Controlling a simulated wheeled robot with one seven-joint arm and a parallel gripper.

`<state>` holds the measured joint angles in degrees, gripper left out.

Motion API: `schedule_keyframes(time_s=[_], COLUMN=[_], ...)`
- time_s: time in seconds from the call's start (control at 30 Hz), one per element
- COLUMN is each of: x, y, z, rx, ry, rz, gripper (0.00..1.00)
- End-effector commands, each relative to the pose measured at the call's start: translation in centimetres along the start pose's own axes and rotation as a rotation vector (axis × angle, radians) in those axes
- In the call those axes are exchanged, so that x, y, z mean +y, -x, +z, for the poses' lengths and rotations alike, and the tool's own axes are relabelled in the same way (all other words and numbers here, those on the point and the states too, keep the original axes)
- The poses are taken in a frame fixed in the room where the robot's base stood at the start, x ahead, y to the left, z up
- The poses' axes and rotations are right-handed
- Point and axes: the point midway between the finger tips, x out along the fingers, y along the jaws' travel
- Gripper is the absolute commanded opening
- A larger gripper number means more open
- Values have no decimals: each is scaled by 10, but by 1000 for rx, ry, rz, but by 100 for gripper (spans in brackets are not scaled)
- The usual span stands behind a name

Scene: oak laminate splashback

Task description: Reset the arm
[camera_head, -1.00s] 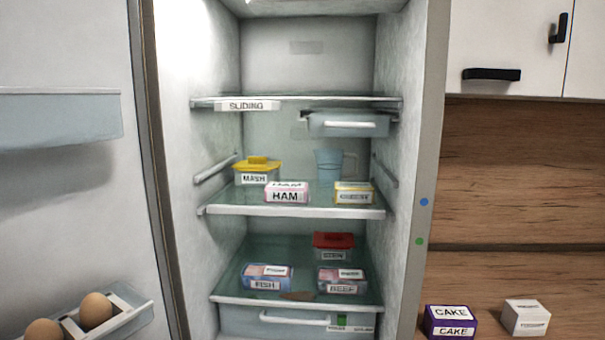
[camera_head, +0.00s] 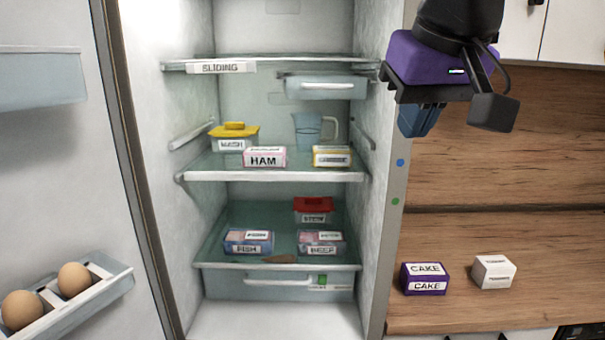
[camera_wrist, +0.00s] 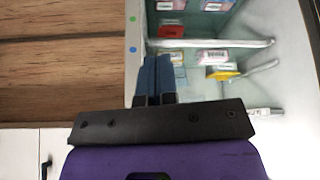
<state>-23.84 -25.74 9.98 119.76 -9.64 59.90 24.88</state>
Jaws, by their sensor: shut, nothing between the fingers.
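My gripper (camera_head: 418,120) is in the upper right of the head view, in front of the fridge's right wall edge and the wooden splashback. Its body is purple and black, and its blue fingers point down. In the wrist view the two blue fingers (camera_wrist: 153,80) lie side by side, shut, with nothing between them. The gripper is apart from the shelves and from the counter items.
The open fridge holds a HAM box (camera_head: 264,157), a yellow-lidded MASH tub (camera_head: 233,138), a jug (camera_head: 308,131), a FISH pack (camera_head: 247,242) and a BEEF pack (camera_head: 321,243). A purple CAKE box (camera_head: 424,279) and white box (camera_head: 493,272) stand on the counter (camera_head: 460,310). Eggs (camera_head: 74,280) sit in the door.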

Motion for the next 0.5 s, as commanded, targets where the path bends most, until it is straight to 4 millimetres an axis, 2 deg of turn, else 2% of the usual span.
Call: schedule_keyframes(time_s=[0.03,0.2,0.33,0.5], x=[28,96,128,147], y=[-8,-32,-47,-59], z=[15,73,117,154], rx=[-8,-35,-44,-46], ry=[-31,-103,-153,-190], rz=[18,45,52,53], gripper=[0,0,0,0])
